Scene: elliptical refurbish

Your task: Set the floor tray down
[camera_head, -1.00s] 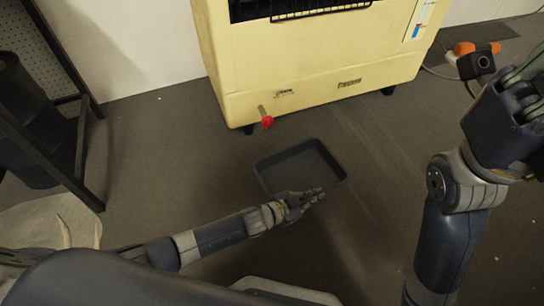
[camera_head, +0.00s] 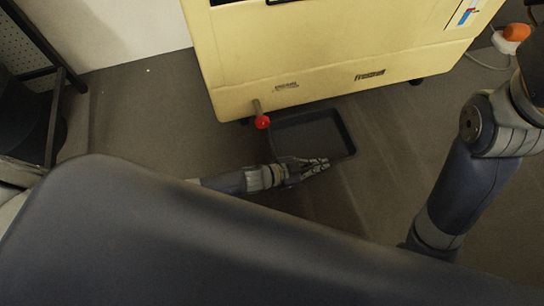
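The floor tray (camera_head: 338,128) is a dark, shallow rectangular tray with a raised rim. It is low by the floor, in front of the yellow machine and close to its lower front edge, right of the red-tipped tap. My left gripper (camera_head: 318,166) is at the tray's near edge, its fingers pointing right along the rim. I cannot tell whether the fingers grip the rim or whether the tray rests fully on the floor. My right arm shows at the right, but its gripper is out of the frame.
The yellow machine (camera_head: 300,62) stands on short feet, with a red tap (camera_head: 262,121) sticking out of its front. A black rack stands at the left. The grey floor right of the tray is clear.

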